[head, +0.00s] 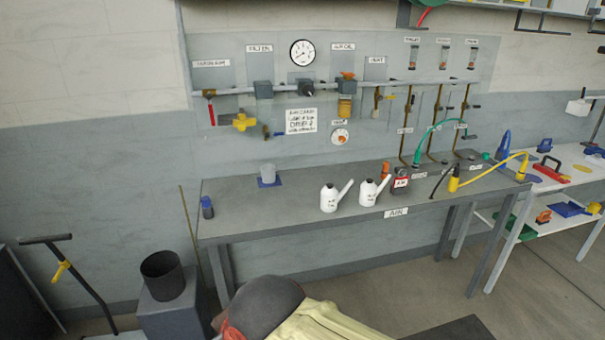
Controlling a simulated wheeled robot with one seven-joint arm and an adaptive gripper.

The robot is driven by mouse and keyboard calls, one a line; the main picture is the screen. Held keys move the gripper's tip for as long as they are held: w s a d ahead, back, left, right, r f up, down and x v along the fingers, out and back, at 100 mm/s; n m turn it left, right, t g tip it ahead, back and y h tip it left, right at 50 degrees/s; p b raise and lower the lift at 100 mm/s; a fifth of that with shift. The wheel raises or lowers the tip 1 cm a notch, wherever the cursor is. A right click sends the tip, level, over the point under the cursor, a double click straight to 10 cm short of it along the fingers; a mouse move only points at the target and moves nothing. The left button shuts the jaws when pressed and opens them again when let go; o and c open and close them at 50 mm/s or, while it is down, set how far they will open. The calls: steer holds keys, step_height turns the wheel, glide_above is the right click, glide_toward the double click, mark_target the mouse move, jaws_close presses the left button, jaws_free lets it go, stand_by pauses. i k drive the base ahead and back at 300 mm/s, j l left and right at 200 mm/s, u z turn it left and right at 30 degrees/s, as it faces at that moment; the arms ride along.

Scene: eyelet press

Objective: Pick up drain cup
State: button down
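A small translucent whitish cup (268,173), which looks like the drain cup, stands upright on a blue square mat (276,183). It is on the left part of the grey workbench, towards the wall. Nothing touches it from above, and its contents cannot be made out. My gripper does not show in the head view, so its opening and its distance from the cup cannot be seen.
Pipes and a gauge (302,53) line the wall behind. Bench space around the cup is clear.

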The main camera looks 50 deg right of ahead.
mark_target(268, 174)
steer(key=z, duration=1.25)
